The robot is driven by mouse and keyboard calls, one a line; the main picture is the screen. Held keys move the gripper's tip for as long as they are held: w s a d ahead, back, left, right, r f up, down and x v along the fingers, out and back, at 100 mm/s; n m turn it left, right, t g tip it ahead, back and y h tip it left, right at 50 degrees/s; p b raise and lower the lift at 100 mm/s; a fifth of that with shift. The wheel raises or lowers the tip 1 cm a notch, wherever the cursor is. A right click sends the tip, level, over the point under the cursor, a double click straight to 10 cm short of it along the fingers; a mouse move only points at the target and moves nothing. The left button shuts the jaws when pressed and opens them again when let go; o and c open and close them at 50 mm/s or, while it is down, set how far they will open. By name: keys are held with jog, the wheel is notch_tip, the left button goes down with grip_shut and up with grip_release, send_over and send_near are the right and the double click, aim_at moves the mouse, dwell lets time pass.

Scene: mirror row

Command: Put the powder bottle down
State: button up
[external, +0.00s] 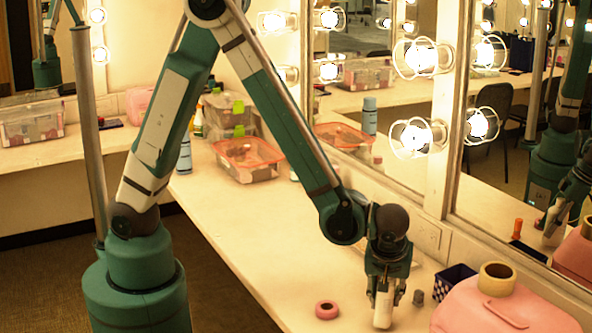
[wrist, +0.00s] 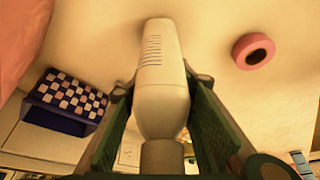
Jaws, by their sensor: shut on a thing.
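The powder bottle (external: 382,310) is white with a narrower neck. My gripper (external: 384,291) points down over the counter (external: 265,235) and is shut on the bottle, which hangs nearly upright between its fingers. In the wrist view the bottle (wrist: 162,75) lies between the two green finger pads, its neck toward the camera and its far end toward the counter. I cannot tell whether its base touches the counter.
A pink ring (external: 327,309) lies left of the bottle. A checkered box (external: 455,284), a small grey object (external: 418,297) and a pink case with a tan roll (external: 497,277) on it stand to the right. Mirrors (external: 385,100) line the back. The counter's middle is clear.

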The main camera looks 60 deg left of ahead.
jog(key=shift+f, duration=0.65)
jog(key=shift+f, duration=0.1)
jog(key=o, duration=1)
jog(key=shift+o, duration=0.2)
jog(key=p+v, duration=0.1)
jog(key=v, duration=1.1)
jog(key=shift+a+p, duration=0.1)
jog(key=shift+p, duration=0.25)
